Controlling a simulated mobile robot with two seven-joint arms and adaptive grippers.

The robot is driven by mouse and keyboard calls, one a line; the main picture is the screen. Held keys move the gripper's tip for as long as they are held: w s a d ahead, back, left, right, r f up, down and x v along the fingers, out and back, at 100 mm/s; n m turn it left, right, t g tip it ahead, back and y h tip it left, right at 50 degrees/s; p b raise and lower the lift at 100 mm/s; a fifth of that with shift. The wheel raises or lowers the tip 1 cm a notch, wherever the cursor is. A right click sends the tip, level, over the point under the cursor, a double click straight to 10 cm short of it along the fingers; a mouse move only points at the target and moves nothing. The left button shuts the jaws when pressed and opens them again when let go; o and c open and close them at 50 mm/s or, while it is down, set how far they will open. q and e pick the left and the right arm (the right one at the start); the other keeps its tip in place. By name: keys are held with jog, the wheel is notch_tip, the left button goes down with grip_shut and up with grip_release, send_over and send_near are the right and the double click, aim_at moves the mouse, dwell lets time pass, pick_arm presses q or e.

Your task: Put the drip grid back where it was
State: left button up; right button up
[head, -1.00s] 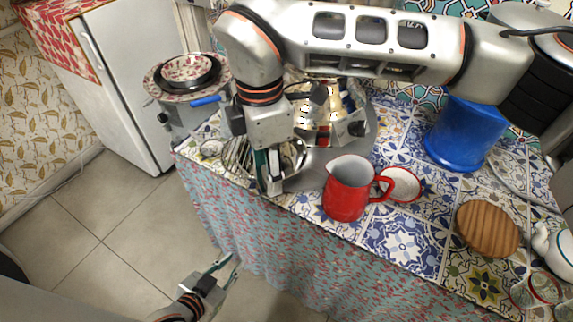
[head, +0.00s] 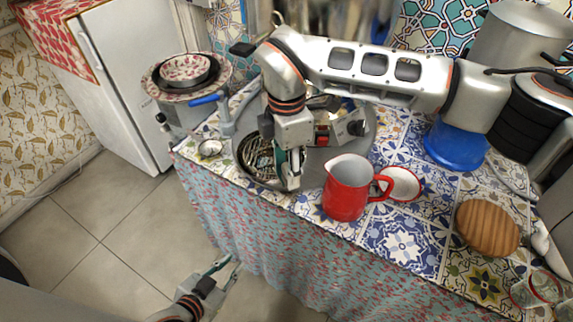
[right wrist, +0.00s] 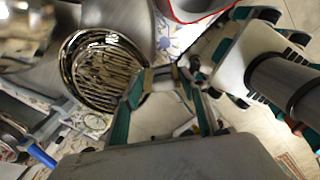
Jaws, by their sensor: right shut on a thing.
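The drip grid (head: 257,158) is a round, slatted metal disc with a raised rim. In the head view it is at the left part of the grey round tray (head: 312,181) beneath the samovar (head: 345,128). I cannot tell whether it touches the tray. In the right wrist view the drip grid (right wrist: 100,72) lies at the fingers' left. My right gripper (head: 292,182) is shut on its near rim; the fingers (right wrist: 165,77) hide the exact contact. My arm covers much of the samovar. My left gripper (head: 228,268) is open and empty, low in front of the counter.
A red jug (head: 346,190) stands close to the right of my right gripper, with a red-rimmed white dish (head: 402,184) beside it. A small metal dish (head: 210,148) sits left of the tray. A wooden disc (head: 487,228) and blue container (head: 455,147) are farther right.

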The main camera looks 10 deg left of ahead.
jog(key=shift+f, duration=0.55)
jog(key=o, duration=1.5)
notch_tip(320, 180, up, 13)
jog(key=shift+r+p, duration=0.15)
jog(key=shift+p, duration=0.2)
